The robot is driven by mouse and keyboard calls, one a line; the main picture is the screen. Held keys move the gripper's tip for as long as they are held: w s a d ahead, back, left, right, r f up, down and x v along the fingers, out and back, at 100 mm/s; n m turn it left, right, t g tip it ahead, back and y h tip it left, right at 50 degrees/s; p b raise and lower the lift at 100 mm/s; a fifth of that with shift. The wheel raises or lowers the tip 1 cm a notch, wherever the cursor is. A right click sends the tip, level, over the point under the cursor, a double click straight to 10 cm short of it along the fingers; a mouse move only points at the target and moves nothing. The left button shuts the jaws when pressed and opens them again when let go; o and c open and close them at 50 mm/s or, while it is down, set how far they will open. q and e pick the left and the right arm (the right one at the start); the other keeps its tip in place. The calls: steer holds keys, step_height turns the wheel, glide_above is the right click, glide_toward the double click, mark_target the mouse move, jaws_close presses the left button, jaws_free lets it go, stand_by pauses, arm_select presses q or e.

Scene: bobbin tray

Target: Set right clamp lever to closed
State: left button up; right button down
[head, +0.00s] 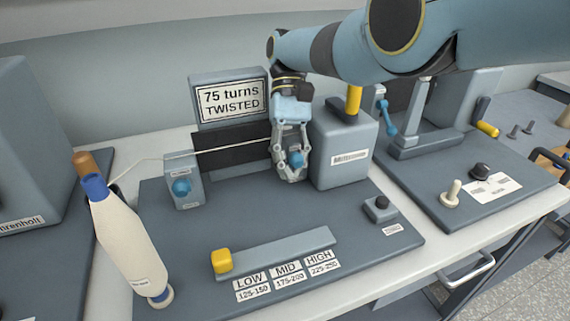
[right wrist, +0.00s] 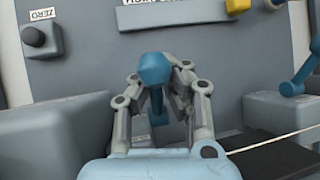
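The right clamp lever (right wrist: 154,70) is a short blue handle with a round knob, standing upright in the right wrist view. In the head view its blue knob (head: 296,159) shows between the fingers of my right gripper (head: 291,174), in front of the grey block. In the right wrist view my right gripper (right wrist: 157,75) has one finger on each side of the lever, close to the knob. Whether the fingers press on it I cannot tell. The lever's base is partly hidden by the gripper. My left gripper is out of view.
The left clamp (head: 187,187) has a blue knob. A thread runs from the bobbin (head: 127,240) past it toward my right gripper. A display (head: 230,98) reads "75 turns TWISTED". A yellow slider (head: 222,260) and a zero button (head: 381,203) are at the front.

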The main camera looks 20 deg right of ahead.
steer(key=shift+w+d+r, duration=0.3)
steer(key=shift+d+r, duration=0.15)
steer(key=shift+r, duration=0.1)
steer(key=c, duration=2)
jaws_free()
steer(key=o, duration=0.5)
steer(key=shift+w, duration=0.2)
steer(key=shift+c, duration=0.2)
steer(key=o, duration=0.5)
steer(key=shift+s+f, duration=0.1)
steer(key=shift+f, duration=0.1)
steer(key=shift+s+a, duration=0.1)
steer(key=shift+a, duration=0.05)
